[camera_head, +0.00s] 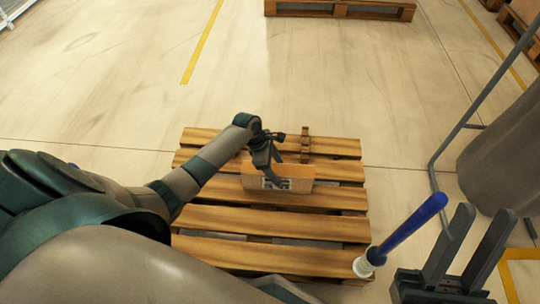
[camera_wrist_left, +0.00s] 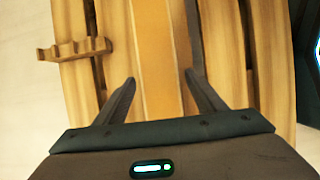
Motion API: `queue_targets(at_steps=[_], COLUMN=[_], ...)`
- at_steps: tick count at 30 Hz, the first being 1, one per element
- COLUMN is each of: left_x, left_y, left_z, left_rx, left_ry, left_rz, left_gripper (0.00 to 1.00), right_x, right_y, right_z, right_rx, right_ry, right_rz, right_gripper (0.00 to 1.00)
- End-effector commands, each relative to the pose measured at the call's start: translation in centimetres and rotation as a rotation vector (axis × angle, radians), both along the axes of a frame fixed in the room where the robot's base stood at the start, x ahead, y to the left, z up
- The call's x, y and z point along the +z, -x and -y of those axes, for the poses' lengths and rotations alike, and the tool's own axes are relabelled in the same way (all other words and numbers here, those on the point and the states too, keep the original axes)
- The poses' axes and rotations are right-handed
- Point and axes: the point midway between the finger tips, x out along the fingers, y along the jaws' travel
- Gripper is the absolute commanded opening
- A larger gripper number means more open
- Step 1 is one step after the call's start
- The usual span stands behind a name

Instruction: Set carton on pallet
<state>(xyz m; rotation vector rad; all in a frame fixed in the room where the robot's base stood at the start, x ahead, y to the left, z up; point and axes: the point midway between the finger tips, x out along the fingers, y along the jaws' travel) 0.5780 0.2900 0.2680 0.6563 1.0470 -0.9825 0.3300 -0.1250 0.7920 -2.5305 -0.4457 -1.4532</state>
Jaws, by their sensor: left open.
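The small tan carton (camera_head: 298,172), with a dark printed label on its front, rests on the wooden pallet (camera_head: 270,223) on its far half. My left gripper (camera_head: 277,170) is at the carton, its fingers reaching down over it. In the left wrist view, the carton (camera_wrist_left: 158,60) lies between the two spread fingers of the open left gripper (camera_wrist_left: 160,88). I cannot tell whether either finger touches it. My right gripper (camera_head: 468,240) is at the lower right, off the pallet, with its fingers apart and nothing between them.
A notched wooden piece (camera_head: 305,143) lies on the pallet behind the carton. A blue rod with a white end (camera_head: 408,228) stands by the pallet's right side. A grey frame (camera_head: 440,150) and a large grey rounded body (camera_head: 505,150) are at right. Another pallet (camera_head: 340,10) lies far back; floor between is clear.

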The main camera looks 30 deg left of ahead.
Motion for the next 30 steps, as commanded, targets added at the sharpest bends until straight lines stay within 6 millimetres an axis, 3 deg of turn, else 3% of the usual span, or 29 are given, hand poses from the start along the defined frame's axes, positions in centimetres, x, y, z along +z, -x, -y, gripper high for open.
queue_targets(at_steps=[3, 12, 30], left_x=[2.5, 5.6, 5.9], left_y=[0.4, 1.0, 1.1], left_z=[-0.8, -2.1, -2.2], left_rx=[0.0, 0.0, -0.001], left_ry=[0.0, 0.0, 0.0], left_rz=[0.001, 0.001, 0.0], left_gripper=[0.64, 0.64, 0.64], right_x=[-1.2, -4.3, -4.8], right_y=[-0.5, -0.7, -0.7], right_z=[-1.1, -2.9, -3.1], right_rx=[0.016, 0.045, 0.05], right_ry=[0.028, 0.073, 0.08], right_rz=[-0.121, -0.304, -0.329], right_gripper=[0.31, 0.31, 0.31])
